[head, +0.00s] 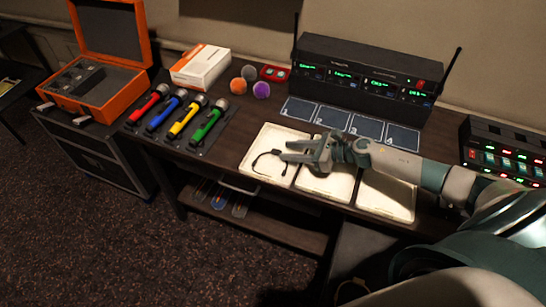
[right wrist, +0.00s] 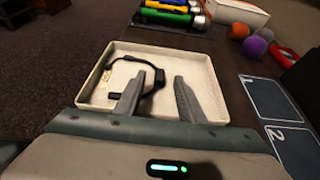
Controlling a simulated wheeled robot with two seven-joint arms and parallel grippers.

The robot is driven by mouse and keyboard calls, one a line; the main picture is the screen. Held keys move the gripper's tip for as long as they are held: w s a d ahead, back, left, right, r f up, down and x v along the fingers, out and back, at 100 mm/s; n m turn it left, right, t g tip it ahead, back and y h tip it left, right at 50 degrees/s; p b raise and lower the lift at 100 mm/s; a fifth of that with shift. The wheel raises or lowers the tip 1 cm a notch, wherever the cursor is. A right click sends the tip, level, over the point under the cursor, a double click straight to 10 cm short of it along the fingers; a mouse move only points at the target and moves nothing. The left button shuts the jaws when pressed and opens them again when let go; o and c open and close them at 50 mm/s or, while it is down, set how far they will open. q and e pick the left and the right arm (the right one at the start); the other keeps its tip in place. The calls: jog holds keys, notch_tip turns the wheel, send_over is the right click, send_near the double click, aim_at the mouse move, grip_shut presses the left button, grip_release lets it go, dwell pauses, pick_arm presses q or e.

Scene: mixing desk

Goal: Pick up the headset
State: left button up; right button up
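The headset (head: 276,152) is a thin black loop with small thicker parts, lying in the leftmost cream tray (head: 290,134). In the right wrist view the headset (right wrist: 158,77) curves across the left half of the tray (right wrist: 211,72). My right gripper (head: 284,151) reaches in from the right over this tray. In the right wrist view its two fingers (right wrist: 163,79) are apart, with the headset's dark part close to the left finger, which hides some of it. I cannot tell whether they touch. My left gripper is not in view.
Two more cream trays (head: 400,197) lie to the right, partly under my right arm. Numbered dark pads (head: 335,118) and a receiver rack (head: 360,75) with antennas stand behind. Coloured microphones (head: 182,120), foam balls (head: 261,90), a white box (head: 201,67) and an orange case (head: 118,97) are left.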

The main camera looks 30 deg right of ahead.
aim_at(277, 151)
jog(key=p+x, duration=0.1)
jog(key=x, duration=0.2)
jog(key=shift+r, duration=0.1)
jog(key=shift+w+a+f, duration=0.3)
jog(key=shift+f, duration=0.05)
jog(key=shift+c, duration=0.2)
grip_shut()
